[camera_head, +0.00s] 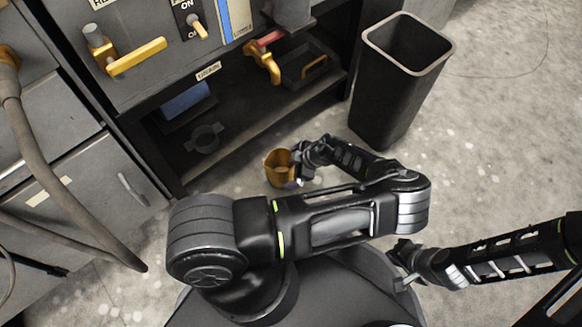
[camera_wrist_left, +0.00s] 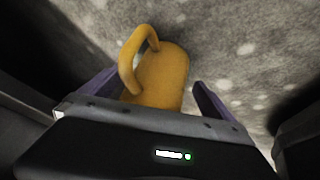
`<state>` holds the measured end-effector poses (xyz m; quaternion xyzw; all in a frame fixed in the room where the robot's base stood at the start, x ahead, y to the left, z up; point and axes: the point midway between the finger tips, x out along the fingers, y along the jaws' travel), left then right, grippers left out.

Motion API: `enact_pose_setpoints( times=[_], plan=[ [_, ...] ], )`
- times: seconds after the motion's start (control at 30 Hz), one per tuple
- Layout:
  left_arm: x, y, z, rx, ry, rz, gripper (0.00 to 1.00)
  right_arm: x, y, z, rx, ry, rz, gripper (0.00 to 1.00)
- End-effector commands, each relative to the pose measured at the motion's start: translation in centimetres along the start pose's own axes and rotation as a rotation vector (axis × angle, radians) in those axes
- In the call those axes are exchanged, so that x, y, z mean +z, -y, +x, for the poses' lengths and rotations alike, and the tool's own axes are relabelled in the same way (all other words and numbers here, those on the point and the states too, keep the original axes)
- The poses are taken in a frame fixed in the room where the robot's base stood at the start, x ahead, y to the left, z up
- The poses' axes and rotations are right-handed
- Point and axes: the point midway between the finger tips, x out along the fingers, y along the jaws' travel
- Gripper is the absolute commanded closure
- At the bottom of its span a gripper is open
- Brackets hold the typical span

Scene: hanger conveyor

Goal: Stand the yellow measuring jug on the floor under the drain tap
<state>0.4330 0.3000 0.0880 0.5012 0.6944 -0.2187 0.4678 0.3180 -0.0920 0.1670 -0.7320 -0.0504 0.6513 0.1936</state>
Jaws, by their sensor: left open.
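The yellow measuring jug (camera_head: 279,168) stands on the concrete floor in front of the cabinet's open lower bay. In the left wrist view the jug (camera_wrist_left: 165,78) shows its looped handle at the upper left. My left gripper (camera_head: 296,171) is at the jug's right side in the head view. In the wrist view its open fingers (camera_wrist_left: 153,95) lie on either side of the jug, with a gap on the right. The yellow drain tap (camera_head: 268,66) with a red handle sticks out of the cabinet above the bay. My right gripper (camera_head: 402,265) is low at the right, its jaws unclear.
A tall dark bin (camera_head: 396,95) stands right of the cabinet. A dark tray (camera_head: 305,66) and a grey ringed part (camera_head: 204,138) are in the bay. Thick hoses (camera_head: 60,180) hang at the left. Floor right of the jug is mostly clear.

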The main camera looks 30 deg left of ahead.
Motion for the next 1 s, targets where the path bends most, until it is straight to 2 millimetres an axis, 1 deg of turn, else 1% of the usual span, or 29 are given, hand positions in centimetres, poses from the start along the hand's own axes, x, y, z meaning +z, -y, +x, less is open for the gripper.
enact_pose_setpoints(
  times=[0.23, 0.37, 0.47, 0.57, 0.8, 0.9, 1.0],
  plan=[
    [-0.1, 0.0, -0.1, 0.0, 0.0, 0.0, 0.0, 0.0, 0.1, -0.1, 0.0, 0.0, 0.0, 1.0],
    [-0.2, -0.1, -0.9, 0.001, 0.001, 0.001, 0.0, 0.0, 0.2, -0.6, 0.001, 0.0, 0.0, 1.0],
    [-0.2, -0.2, -2.4, 0.001, 0.003, 0.001, 0.0, 0.1, 0.4, -1.1, 0.002, 0.001, -0.001, 1.0],
    [-0.2, -0.2, -4.3, 0.002, 0.003, 0.001, 0.0, 0.1, 0.7, -1.8, 0.003, 0.001, -0.001, 1.0],
    [-0.3, -0.2, -9.4, 0.002, 0.002, 0.001, 0.0, 0.3, 1.3, -3.4, 0.007, 0.004, -0.003, 1.0],
    [-0.2, -0.1, -10.9, 0.0, 0.001, 0.001, 0.0, 0.4, 1.4, -3.7, 0.008, 0.005, -0.004, 1.0],
    [-0.2, -0.1, -11.9, 0.001, 0.001, 0.0, 0.0, 0.5, 1.5, -3.9, 0.009, 0.005, -0.005, 1.0]
  ],
)
